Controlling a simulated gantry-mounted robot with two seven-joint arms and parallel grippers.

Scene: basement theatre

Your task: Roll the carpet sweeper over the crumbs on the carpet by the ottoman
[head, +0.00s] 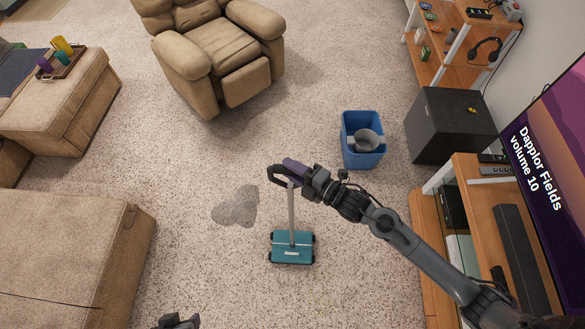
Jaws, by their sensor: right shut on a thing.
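The carpet sweeper has a teal head (292,257) resting on the speckled carpet and a thin grey handle rising from it. My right gripper (293,178) is shut on the dark grip at the top of the handle. A dark piece at the bottom edge looks like the tip of my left gripper (178,322); it is mostly cut off. A padded tan ottoman (75,115) with a tray on it stands at the upper left. The crumbs cannot be made out with certainty against the carpet's speckles.
A grey patch (237,206) lies on the carpet left of the sweeper. A large tan seat (65,245) fills the lower left. A blue bin (362,150), a black box (450,125) and a wooden TV stand (470,180) bound the right. A recliner (215,50) stands behind.

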